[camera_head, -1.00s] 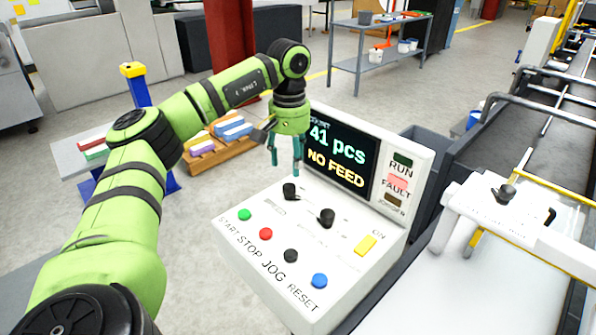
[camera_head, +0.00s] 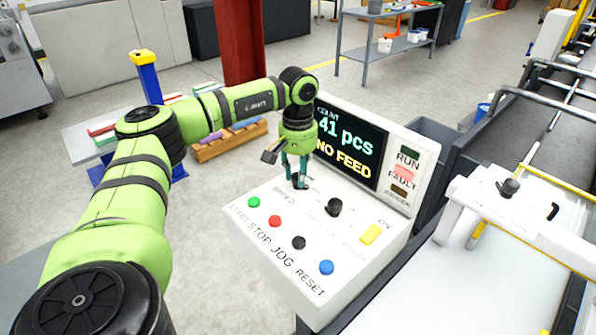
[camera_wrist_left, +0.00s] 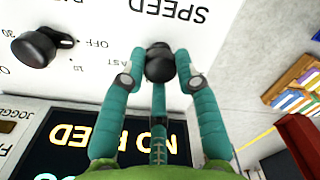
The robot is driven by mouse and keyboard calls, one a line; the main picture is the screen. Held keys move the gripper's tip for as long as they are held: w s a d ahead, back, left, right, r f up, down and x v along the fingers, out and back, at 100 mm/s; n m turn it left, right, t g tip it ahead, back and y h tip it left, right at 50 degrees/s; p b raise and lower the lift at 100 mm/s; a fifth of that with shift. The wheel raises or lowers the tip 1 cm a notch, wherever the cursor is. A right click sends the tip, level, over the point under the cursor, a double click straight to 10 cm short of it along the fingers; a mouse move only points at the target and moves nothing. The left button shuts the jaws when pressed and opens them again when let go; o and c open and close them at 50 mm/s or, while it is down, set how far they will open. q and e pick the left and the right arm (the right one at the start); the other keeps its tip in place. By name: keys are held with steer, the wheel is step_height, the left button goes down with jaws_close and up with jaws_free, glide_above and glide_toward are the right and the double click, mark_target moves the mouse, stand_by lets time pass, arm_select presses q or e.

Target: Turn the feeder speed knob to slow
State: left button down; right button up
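The feeder speed knob (camera_wrist_left: 160,65) is a black round knob on the white sloped panel (camera_wrist_left: 95,20), beside the upside-down word SPEED in the left wrist view. My left gripper (camera_wrist_left: 160,60) has teal fingers on both sides of this knob, and they appear to touch it. A third finger lies across the near side. In the head view my left gripper (camera_head: 297,182) points down at the upper left of the panel and largely covers the knob. FAST is readable left of the knob in the wrist view; its pointer is not clear. My right gripper is not in view.
A second black knob (camera_head: 335,207) sits right of the speed knob. Green, red, black and blue (camera_head: 326,267) buttons line the panel's front, with a yellow switch (camera_head: 371,234) at right. The screen (camera_head: 347,145) behind reads 41 pcs and NO FEED. A conveyor stands at right.

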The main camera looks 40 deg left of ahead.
arm_select(q)
steer(key=n, duration=0.5)
steer(key=shift+p, duration=0.35)
steer(key=n, duration=0.6)
steer(key=shift+n+p, duration=0.3)
steer(key=n, duration=0.6)
steer(key=n+p, duration=0.1)
steer(key=n, duration=0.5)
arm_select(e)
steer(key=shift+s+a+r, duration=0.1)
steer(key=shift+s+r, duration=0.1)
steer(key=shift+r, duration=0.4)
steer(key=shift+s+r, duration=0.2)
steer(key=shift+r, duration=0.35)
arm_select(q)
steer(key=shift+n, duration=0.3)
